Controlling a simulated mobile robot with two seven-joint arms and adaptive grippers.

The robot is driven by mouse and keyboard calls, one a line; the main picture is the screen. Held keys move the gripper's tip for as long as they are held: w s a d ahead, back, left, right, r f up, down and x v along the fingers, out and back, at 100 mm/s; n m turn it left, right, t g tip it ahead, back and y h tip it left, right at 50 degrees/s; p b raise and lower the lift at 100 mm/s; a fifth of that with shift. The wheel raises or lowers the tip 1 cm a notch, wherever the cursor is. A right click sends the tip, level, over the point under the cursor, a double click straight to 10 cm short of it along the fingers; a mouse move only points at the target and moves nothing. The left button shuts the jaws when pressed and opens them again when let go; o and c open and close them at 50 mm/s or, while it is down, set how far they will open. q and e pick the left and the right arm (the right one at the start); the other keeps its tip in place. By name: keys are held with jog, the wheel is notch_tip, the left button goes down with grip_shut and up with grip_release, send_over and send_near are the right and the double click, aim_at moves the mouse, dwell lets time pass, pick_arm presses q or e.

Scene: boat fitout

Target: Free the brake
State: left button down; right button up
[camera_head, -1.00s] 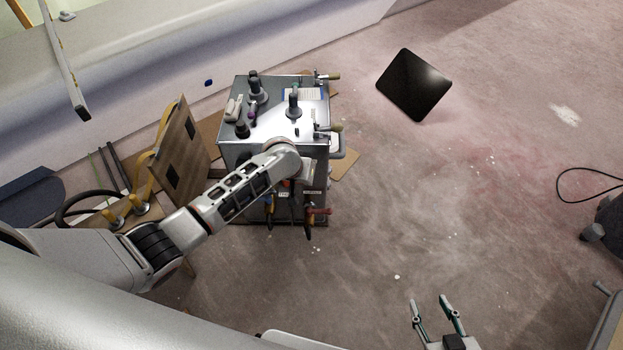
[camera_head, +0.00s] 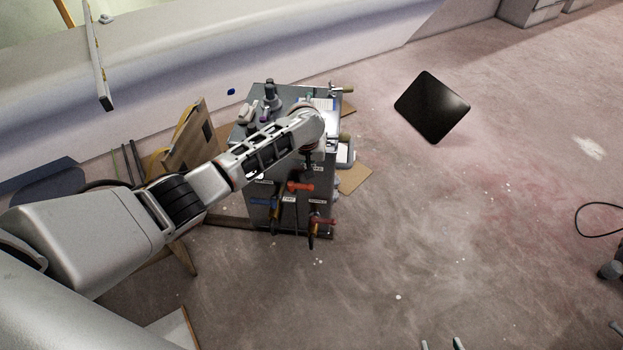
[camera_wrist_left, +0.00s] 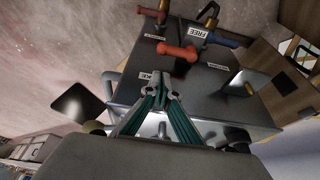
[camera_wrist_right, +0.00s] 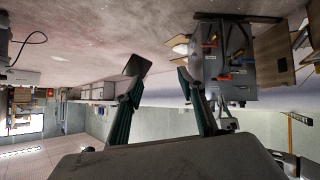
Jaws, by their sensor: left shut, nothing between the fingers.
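A grey metal cabinet (camera_head: 262,215) stands on the floor at centre left in the head view. In the left wrist view its dark panel (camera_wrist_left: 215,105) carries a red-orange lever (camera_wrist_left: 178,51), a second red lever (camera_wrist_left: 149,13) and a blue lever (camera_wrist_left: 220,39). A FREE label (camera_wrist_left: 198,32) is by the red-orange lever. Another label, ending in "KE" (camera_wrist_left: 144,75), is partly hidden. My left gripper (camera_wrist_left: 164,86) is shut and empty, its tips over the panel below the red-orange lever; contact is unclear. My right gripper (camera_wrist_right: 158,80) is open and empty, away from the cabinet.
Dark fittings (camera_head: 271,97) stand on the cabinet top, and a brass-ended handle (camera_head: 342,90) juts from its far right. A wooden board (camera_head: 188,140) leans left of it. A tilted black panel (camera_head: 432,107) is at the right. The floor between is mostly clear.

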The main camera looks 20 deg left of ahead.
aim_at(301, 187)
pick_arm(q)
jog(key=x, duration=0.1)
jog(key=b+x, duration=0.1)
jog(key=shift+s+f+b, duration=0.2)
jog(key=shift+f+b, duration=0.1)
jog(key=shift+f, duration=0.2)
jog(key=b+x, duration=0.4)
jog(key=x, duration=0.2)
jog(key=shift+w+f, duration=0.1)
jog(key=shift+f, duration=0.3)
jog(key=shift+w+a, duration=0.1)
jog(key=shift+w, duration=0.3)
pick_arm(e)
jog(key=a, duration=0.1)
jog(key=w+a+y, duration=0.1)
jog(key=a, duration=0.1)
jog(key=shift+s, duration=0.1)
